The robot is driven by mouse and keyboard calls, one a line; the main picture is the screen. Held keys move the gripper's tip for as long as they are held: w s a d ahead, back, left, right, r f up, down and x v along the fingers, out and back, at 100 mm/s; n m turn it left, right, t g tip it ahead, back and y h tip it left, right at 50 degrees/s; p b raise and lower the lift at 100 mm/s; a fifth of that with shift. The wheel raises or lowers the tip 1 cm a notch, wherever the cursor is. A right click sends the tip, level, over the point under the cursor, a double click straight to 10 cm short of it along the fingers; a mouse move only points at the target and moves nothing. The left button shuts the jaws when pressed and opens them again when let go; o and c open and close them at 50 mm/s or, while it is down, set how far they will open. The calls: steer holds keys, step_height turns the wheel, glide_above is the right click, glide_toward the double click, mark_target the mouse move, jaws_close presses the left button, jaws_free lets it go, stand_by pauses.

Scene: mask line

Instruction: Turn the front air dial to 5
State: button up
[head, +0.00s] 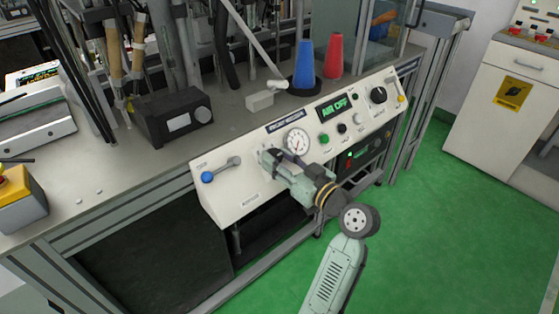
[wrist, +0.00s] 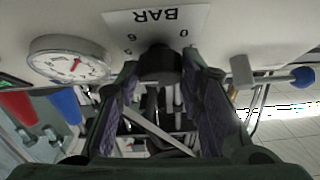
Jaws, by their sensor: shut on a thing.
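The front air dial (wrist: 160,63) is a dark round knob on the white panel in the wrist view. The panel appears upside down there, with "BAR" and a few scale digits printed beside the dial. My gripper (wrist: 160,82) is shut on the dial, one finger on each side. In the head view my gripper (head: 270,158) reaches the front panel (head: 232,195) just left of the gauge and hides the dial. The dial's pointer is not clear, so its setting cannot be read. The gauge (head: 296,141) is white-faced with a red needle; it also shows in the wrist view (wrist: 69,62).
A lever with a blue knob (head: 207,177) is left of my gripper. The green display (head: 334,107) reads "AIR OFF". Small buttons and a black knob (head: 378,95) are to the right. A blue cone (head: 304,66) and a red cone (head: 334,55) stand on the bench.

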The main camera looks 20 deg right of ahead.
steer(key=shift+f+n+b, duration=0.15)
steer(key=shift+n+b, duration=0.25)
steer(key=shift+b, duration=0.25)
steer(key=shift+y, duration=0.3)
steer(key=o, duration=1.2)
steer(key=shift+c, duration=0.2)
steer(key=v, duration=1.2)
steer(key=shift+r, duration=0.25)
